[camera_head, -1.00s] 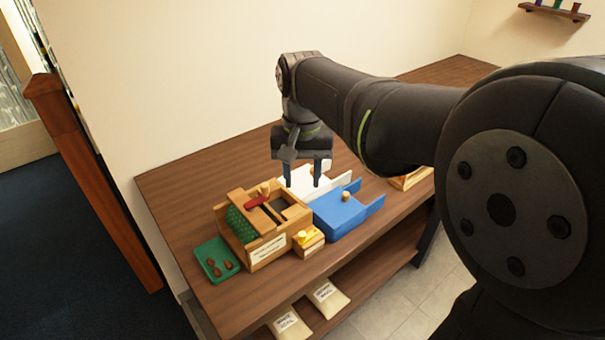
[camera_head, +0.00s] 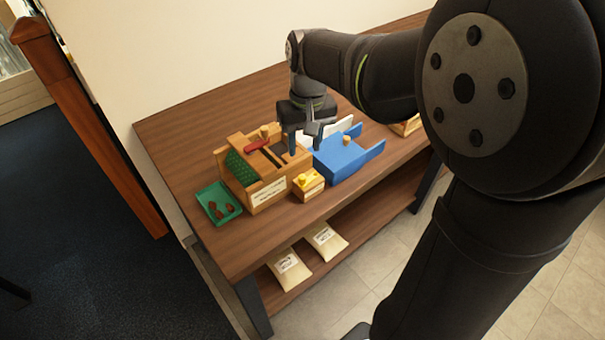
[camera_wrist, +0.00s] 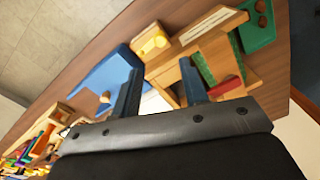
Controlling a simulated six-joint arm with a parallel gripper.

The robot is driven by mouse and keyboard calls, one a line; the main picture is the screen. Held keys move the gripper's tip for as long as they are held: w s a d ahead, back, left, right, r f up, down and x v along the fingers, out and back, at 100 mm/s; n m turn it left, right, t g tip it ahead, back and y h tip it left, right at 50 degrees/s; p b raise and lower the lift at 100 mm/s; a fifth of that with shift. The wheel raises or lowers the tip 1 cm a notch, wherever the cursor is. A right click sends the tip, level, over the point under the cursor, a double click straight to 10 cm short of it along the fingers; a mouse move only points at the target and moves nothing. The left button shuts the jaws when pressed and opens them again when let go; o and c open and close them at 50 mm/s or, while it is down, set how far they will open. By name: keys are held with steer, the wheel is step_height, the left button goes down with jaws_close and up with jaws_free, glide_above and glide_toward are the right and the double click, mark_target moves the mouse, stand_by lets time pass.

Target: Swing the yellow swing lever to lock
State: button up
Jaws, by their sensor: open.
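The yellow swing lever (camera_head: 305,179) is a small yellow piece on top of a small wooden block (camera_head: 309,189) at the front right of the wooden fixture. It also shows in the wrist view (camera_wrist: 154,43), beyond my fingertips. My gripper (camera_head: 305,143) is open and empty. It hangs above the right rear of the wooden fixture (camera_head: 268,190), near the blue saddle piece, behind the lever and apart from it. In the wrist view my two fingers (camera_wrist: 160,82) spread over the fixture and the blue piece. The lever's exact angle is too small to tell.
The blue saddle piece (camera_head: 345,160) with a wooden knob stands right of the fixture, a white piece (camera_head: 340,126) behind it. A red handle (camera_head: 257,146) tops the fixture. A green tray (camera_head: 218,203) lies to the left. The table (camera_head: 190,150) is clear behind the fixture.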

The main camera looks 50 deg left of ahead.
mark_target(302, 176)
steer(key=f, duration=1)
steer(key=shift+s+a+f, duration=0.1)
steer(key=shift+s+f, duration=0.1)
steer(key=shift+f, duration=0.2)
